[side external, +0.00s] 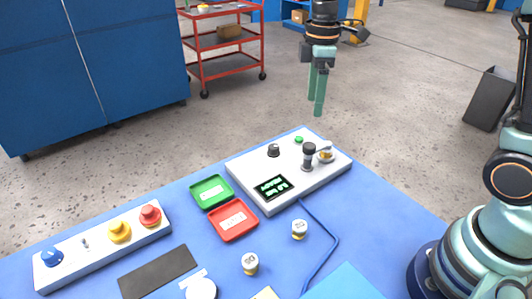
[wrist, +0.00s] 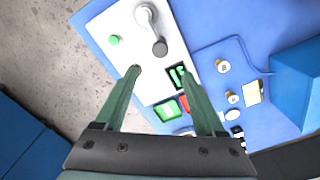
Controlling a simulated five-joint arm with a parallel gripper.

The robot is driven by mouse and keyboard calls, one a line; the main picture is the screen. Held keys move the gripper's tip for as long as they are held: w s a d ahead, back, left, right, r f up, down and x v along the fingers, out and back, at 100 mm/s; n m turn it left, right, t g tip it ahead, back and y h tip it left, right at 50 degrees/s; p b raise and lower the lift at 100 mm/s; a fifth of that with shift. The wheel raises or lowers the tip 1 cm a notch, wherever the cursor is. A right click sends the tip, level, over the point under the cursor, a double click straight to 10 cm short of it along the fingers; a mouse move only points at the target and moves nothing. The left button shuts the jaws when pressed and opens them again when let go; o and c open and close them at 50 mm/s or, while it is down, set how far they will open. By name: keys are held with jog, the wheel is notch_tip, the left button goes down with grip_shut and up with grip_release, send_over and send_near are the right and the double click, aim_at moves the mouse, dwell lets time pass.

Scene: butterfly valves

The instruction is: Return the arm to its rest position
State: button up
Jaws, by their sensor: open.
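My gripper (side external: 316,105) hangs high, fingers pointing down, beyond the far end of the blue table in the side view. Its two green fingers are apart with nothing between them; they also show in the wrist view (wrist: 159,74). Below it is a white control box (side external: 250,168) with a lit display (side external: 271,187), a black knob (side external: 273,150), a green button (side external: 299,139), a black-topped post (side external: 308,155) and a metal valve fitting (side external: 326,153). The gripper touches none of these. In the wrist view the box (wrist: 158,88) lies beneath and between the fingers, which hide parts of it.
A green tray (side external: 211,191) and a red tray (side external: 233,220) lie beside the box. Small white-and-yellow parts (side external: 299,229) (side external: 250,263) stand nearby. A button strip (side external: 103,246) is at left. A red cart (side external: 223,58) stands behind. Air around my gripper is clear.

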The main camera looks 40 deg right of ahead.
jog(key=s+r+m+t, duration=0.2)
jog(key=s+m, duration=0.3)
jog(key=s, duration=0.1)
jog(key=s+d+r+m+t, duration=0.1)
jog(key=s+r+m+t, duration=0.1)
jog(key=s+m, duration=0.4)
jog(key=shift+s+d+t, duration=0.25)
jog(key=shift+d+t, duration=0.05)
jog(key=shift+t, duration=0.5)
jog(key=shift+r, duration=0.1)
jog(key=shift+c, duration=0.3)
